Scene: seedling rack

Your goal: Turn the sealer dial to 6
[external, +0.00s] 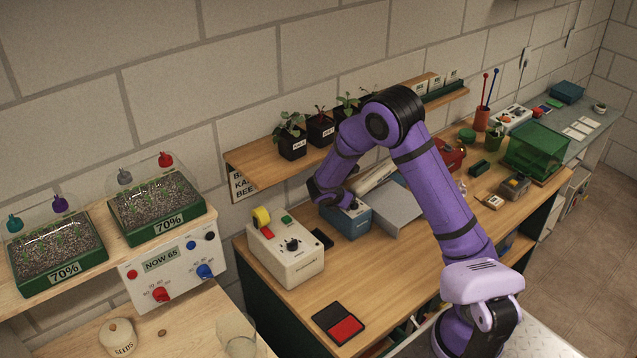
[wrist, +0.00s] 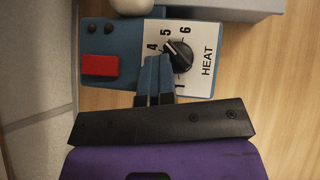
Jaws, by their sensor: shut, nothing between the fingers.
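The sealer (wrist: 118,42) is a blue box with a white panel marked HEAT. It also shows in the external view (external: 349,226), partly behind my gripper. Its black dial (wrist: 180,52) has a pale pointer mark that appears to lie between 4 and 5. The 6 (wrist: 187,29) is printed at the upper right of the dial, and the 1 is below it. My gripper (wrist: 158,57) is shut and empty, its tips over the panel just left of the dial. The fingers hide the numbers between 1 and 4. I cannot tell whether they touch the dial.
A red block (wrist: 99,65) and two dark knobs sit on the sealer left of the panel. A grey slab (external: 392,210) stands right of the sealer. A cream box with a black dial (external: 287,255) stands to its left. The wooden bench in front is mostly clear.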

